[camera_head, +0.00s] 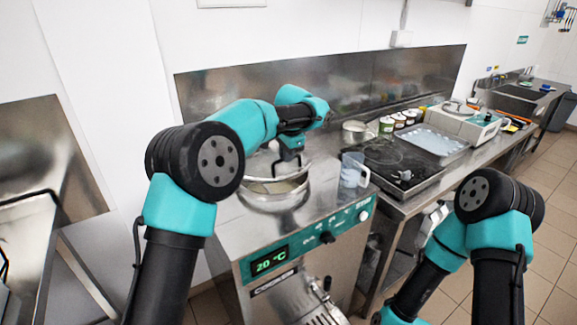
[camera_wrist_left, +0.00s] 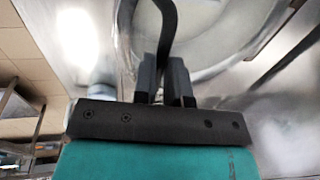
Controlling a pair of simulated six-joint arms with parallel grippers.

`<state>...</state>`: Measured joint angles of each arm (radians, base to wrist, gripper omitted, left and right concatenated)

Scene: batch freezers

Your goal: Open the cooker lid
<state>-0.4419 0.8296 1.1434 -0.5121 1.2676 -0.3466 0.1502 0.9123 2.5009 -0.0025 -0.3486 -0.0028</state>
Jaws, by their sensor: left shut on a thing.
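The cooker (camera_head: 300,237) is a steel counter unit with a teal front panel reading 20 °C. Its round lid (camera_head: 274,188) is at the top opening, and it also shows behind the fingers in the left wrist view (camera_wrist_left: 215,35). My left gripper (camera_head: 289,158) is over the lid. In the left wrist view its two fingers (camera_wrist_left: 163,72) are shut on a black curved handle (camera_wrist_left: 167,25). I cannot tell whether the lid is raised from the rim. My right arm is at the right, with its gripper out of view.
A clear measuring jug (camera_head: 353,170) stands on the cooker top, right of the lid. Further right are a dark tray (camera_head: 400,178), a small pot (camera_head: 354,131), several small tubs (camera_head: 387,125) and a scale-like machine (camera_head: 467,122). A steel backsplash stands behind.

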